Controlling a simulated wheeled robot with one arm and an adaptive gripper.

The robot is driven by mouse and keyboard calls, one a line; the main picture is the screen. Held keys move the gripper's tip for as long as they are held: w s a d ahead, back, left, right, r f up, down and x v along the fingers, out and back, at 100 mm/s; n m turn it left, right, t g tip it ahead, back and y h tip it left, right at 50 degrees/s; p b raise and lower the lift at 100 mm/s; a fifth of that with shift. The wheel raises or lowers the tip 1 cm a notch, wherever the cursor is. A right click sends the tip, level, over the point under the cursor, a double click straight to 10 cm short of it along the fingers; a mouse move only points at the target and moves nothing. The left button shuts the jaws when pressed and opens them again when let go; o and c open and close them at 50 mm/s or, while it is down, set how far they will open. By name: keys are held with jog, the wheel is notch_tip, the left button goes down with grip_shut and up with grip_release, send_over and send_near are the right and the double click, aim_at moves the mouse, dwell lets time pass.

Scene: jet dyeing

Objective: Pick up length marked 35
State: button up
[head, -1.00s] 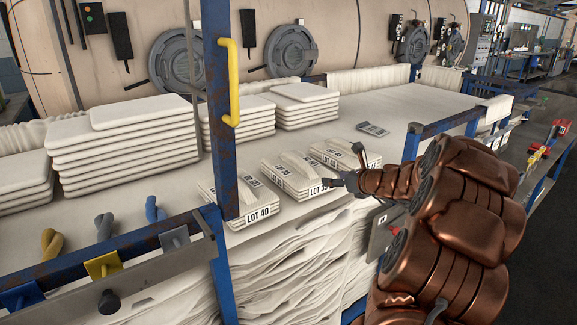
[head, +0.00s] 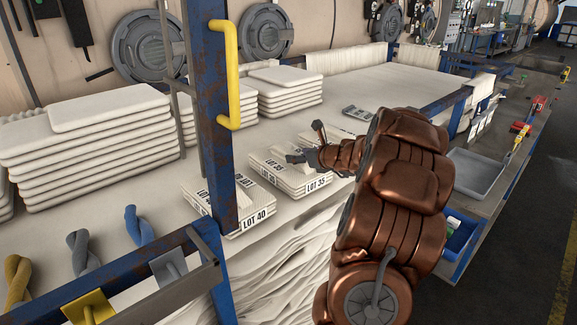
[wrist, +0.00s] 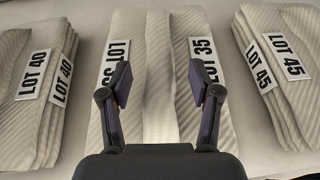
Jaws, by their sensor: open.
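The length marked LOT 35 (head: 296,183) is a folded, ribbed cream cloth stack on the cream-covered table, between two others. In the wrist view, LOT 35 (wrist: 161,125) has a raised strip along its middle and a label on each side. My gripper (wrist: 159,84) is open over it, with one dark finger on each side of the raised strip. I cannot tell whether the fingers touch the cloth. In the head view, my gripper (head: 308,152) is just above the stack, and my arm hides part of the area behind it.
LOT 40 (wrist: 43,85) lies to the left and LOT 45 (wrist: 275,70) to the right, with narrow gaps. A blue post (head: 212,110) with a yellow handle (head: 231,75) stands left of my arm. Tall cloth stacks (head: 90,140) are behind.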

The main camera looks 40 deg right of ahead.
aim_at(291, 152)
jog(key=shift+p+x, duration=0.35)
jog(key=shift+x, duration=1.8)
jog(key=shift+a+r, duration=0.1)
jog(key=shift+r, duration=0.1)
grip_shut()
